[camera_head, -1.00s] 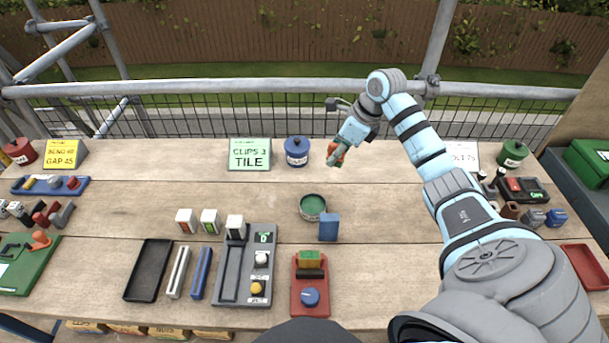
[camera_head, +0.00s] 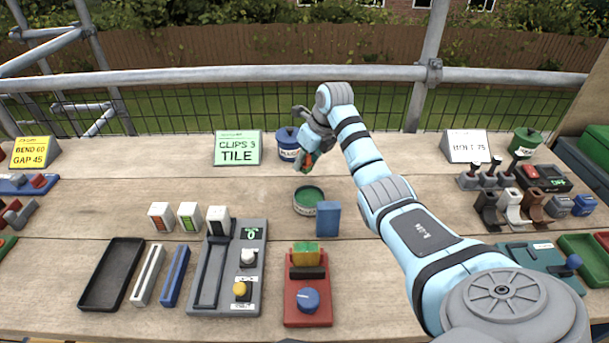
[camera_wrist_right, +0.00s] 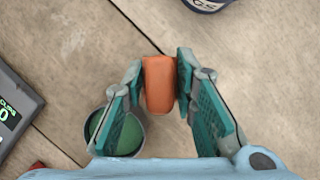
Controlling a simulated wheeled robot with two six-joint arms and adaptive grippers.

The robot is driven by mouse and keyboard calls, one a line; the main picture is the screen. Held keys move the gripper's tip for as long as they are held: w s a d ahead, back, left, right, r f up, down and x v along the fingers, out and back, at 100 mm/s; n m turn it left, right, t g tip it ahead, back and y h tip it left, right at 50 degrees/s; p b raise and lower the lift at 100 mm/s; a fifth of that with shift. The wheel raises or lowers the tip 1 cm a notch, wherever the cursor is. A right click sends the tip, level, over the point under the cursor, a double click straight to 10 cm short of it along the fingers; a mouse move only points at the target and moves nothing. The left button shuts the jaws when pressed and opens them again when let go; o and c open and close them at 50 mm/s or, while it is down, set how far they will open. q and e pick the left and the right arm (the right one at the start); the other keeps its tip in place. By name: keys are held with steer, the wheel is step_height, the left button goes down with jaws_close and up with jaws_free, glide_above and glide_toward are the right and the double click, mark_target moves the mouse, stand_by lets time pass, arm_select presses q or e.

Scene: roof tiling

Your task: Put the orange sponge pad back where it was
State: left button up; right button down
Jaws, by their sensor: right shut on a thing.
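The orange sponge pad (camera_wrist_right: 159,84) is between the two teal fingers of my right gripper (camera_wrist_right: 157,88) in the right wrist view, standing out past the fingertips. In the head view the right gripper (camera_head: 306,160) is held above the table's back middle, just in front of the blue lidded pot (camera_head: 287,148), with only a little of the orange pad showing. The round green-filled tin (camera_head: 309,198) is on the table nearer to me; it also shows at the lower left in the wrist view (camera_wrist_right: 121,132). My left gripper is out of view.
A blue block (camera_head: 328,219) stands beside the tin. A red base with a blue knob (camera_head: 308,300) and a grey slider panel (camera_head: 256,270) are in front. A green sign (camera_head: 238,148) stands at the back. Bare wood lies left of the tin.

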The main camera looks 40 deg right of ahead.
mark_target(304, 171)
step_height(304, 171, down, 3)
steer(key=shift+s+f+b, duration=0.1)
steer(key=shift+f+b, duration=0.1)
steer(key=shift+b, duration=0.1)
steer(key=shift+f, duration=0.25)
steer(key=shift+f, duration=0.1)
steer(key=c, duration=1.3)
jaws_free()
steer(key=p+v, duration=0.2)
steer(key=v, duration=1)
